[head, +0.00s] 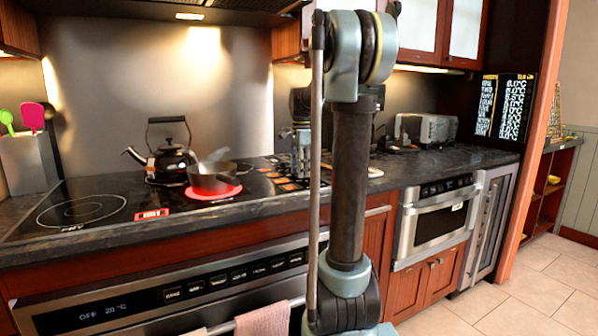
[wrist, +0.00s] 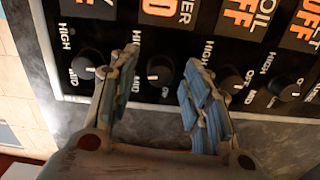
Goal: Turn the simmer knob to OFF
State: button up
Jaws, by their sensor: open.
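In the wrist view a row of black knobs runs along a dark panel. The knob between my fingers, under a label ending in "ER", seems to be the simmer knob (wrist: 160,72); the label is cut off by the frame. An orange readout stands above it, partly cropped. My gripper (wrist: 161,60) is open, with one finger on each side of this knob. I cannot tell whether either finger touches it. In the head view my gripper (head: 303,152) is over the cooktop's control panel (head: 285,182), partly hidden by my arm.
Neighbouring knobs (wrist: 88,62) (wrist: 232,84) sit close outside both fingers. A pan (head: 211,179) stands on a glowing red burner, with a black kettle (head: 172,158) behind it. A toaster (head: 425,129) is on the counter (head: 455,156) at right.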

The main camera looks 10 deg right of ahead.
jog(key=shift+c, duration=0.3)
grip_shut()
jog(key=shift+a, duration=0.25)
jog(key=shift+d, duration=0.15)
